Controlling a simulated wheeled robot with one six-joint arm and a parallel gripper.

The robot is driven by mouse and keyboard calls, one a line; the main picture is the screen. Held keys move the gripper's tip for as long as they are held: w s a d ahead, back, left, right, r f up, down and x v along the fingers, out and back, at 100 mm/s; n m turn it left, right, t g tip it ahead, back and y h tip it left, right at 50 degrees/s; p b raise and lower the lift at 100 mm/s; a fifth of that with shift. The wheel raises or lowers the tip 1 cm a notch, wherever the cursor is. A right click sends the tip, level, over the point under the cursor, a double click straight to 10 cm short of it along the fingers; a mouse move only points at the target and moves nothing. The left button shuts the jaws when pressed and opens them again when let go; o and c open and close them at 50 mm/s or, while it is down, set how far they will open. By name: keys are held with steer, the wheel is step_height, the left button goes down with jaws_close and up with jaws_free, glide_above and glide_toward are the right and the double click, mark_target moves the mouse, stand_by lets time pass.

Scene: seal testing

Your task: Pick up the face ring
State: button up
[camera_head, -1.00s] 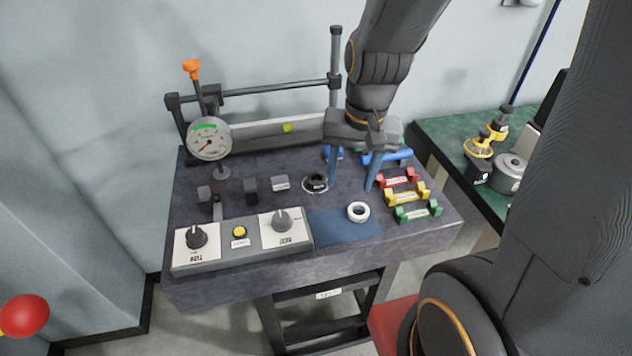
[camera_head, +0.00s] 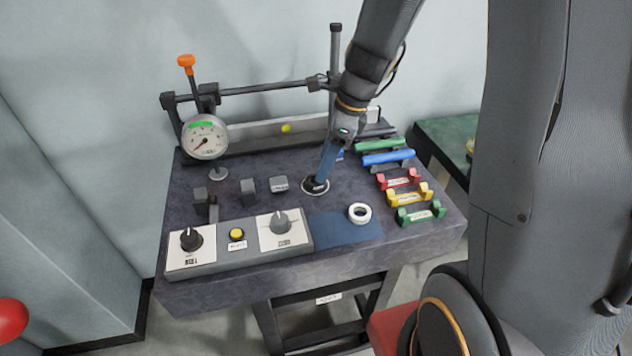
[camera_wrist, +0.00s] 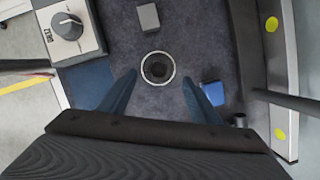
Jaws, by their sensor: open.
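A dark round ring (camera_head: 313,190) with a pale rim lies on the grey bench top, partly hidden behind my fingers in the head view. In the wrist view this dark ring (camera_wrist: 158,68) lies just beyond and between my blue fingertips. My gripper (camera_head: 320,180) is open and points down over it; the wrist view shows the fingers of my gripper (camera_wrist: 159,78) apart with nothing held. I cannot tell whether the tips touch the bench. A white ring (camera_head: 359,213) lies on the blue mat (camera_head: 335,230). I cannot tell which ring is the face ring.
A control box (camera_head: 240,245) with two knobs stands at the front left. A dial gauge (camera_head: 205,137) and a rail frame stand behind. Small grey blocks (camera_head: 279,184) lie left of the gripper. Red, yellow and green holders (camera_head: 421,213) and blue and green handles (camera_head: 388,157) line the right.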

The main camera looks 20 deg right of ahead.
steer(key=x, duration=0.5)
steer(key=shift+s+a+r+p, duration=0.1)
steer(key=shift+a+p, duration=0.05)
steer(key=shift+p, duration=0.15)
steer(key=c, duration=1.2)
